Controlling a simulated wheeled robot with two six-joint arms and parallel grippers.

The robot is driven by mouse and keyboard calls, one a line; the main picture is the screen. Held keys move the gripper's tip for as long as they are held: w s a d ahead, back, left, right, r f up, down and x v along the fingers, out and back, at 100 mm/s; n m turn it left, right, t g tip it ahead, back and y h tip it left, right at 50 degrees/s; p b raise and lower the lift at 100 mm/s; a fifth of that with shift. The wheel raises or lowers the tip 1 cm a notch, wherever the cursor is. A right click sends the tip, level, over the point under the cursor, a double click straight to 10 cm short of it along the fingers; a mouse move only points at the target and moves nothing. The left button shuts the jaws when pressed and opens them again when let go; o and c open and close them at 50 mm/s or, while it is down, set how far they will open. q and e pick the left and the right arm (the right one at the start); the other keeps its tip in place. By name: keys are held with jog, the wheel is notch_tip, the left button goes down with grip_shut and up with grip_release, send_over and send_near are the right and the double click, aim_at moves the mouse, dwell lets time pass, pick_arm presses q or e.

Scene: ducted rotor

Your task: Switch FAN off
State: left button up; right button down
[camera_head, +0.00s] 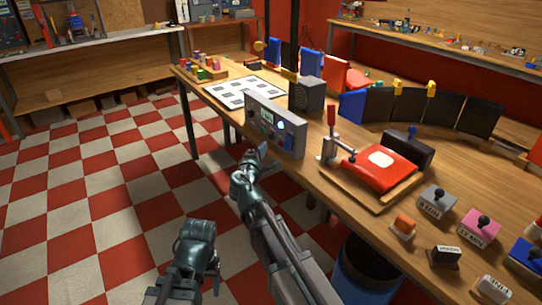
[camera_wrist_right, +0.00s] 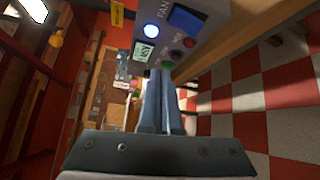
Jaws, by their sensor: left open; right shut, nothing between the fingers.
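The grey control panel (camera_head: 272,128) stands at the table's near edge. The right wrist view shows its FAN label (camera_wrist_right: 166,14) beside a blue rocker switch (camera_wrist_right: 186,19), with a lit round lamp (camera_wrist_right: 151,30) and a green display (camera_wrist_right: 143,51) nearby. My right gripper (camera_head: 262,150) is shut and empty, just in front of the panel's lower part. Its closed fingers (camera_wrist_right: 165,80) point at the panel's controls in the wrist view; I cannot tell whether they touch. My left gripper (camera_head: 212,268) hangs low over the floor, away from the panel, open.
A red press-like device with a lever (camera_head: 380,162) sits right of the panel. Small switch boxes (camera_head: 437,200) stand on the table's right part. A dark speaker-like box (camera_head: 307,94) and a white sheet (camera_head: 243,92) lie behind. A blue bin (camera_head: 368,268) stands below the table.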

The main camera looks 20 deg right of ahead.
aim_at(288, 143)
jog(key=shift+w+a+n+t, duration=0.3)
jog(key=shift+w+a+n, duration=0.1)
jog(key=shift+w+a, duration=0.1)
jog(key=w+d+f+b, duration=0.2)
jog(key=d+f+b, duration=0.1)
jog(key=d, duration=0.4)
jog(key=shift+w+d+f+b, duration=0.3)
jog(key=shift+w+f+b, duration=0.05)
jog(key=shift+w+b, duration=0.1)
jog(key=shift+d, duration=0.1)
dwell(1.8)
jog(key=shift+d+f, duration=0.15)
jog(key=shift+d, duration=0.1)
jog(key=shift+w+d+f+b, duration=0.2)
jog(key=shift+d+b, duration=0.15)
jog(key=shift+d, duration=0.05)
dwell(0.8)
jog(key=shift+a+r, duration=0.1)
